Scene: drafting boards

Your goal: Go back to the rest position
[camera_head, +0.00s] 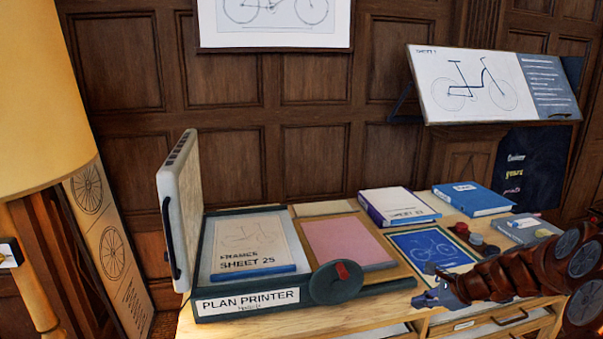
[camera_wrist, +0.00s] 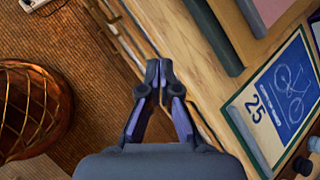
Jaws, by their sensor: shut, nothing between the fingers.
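My gripper (camera_wrist: 159,76) is shut and empty in the wrist view, its two fingertips together over the front edge of the wooden bench. In the head view my gripper (camera_head: 430,298) is at the lower right, in front of the bench's front edge, with my arm reaching in from the right. The framed blue print (camera_head: 433,248) with a bicycle drawing lies on the bench behind it. In the wrist view the same print (camera_wrist: 288,95) lies to the right of the fingers, apart from them.
The plan printer (camera_head: 248,301) stands at the left with its lid (camera_head: 182,210) raised and a sheet on its bed. A pink sheet (camera_head: 347,242), books (camera_head: 473,199) and small round pots stand on the bench. A woven basket (camera_wrist: 30,110) is on the floor at the left.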

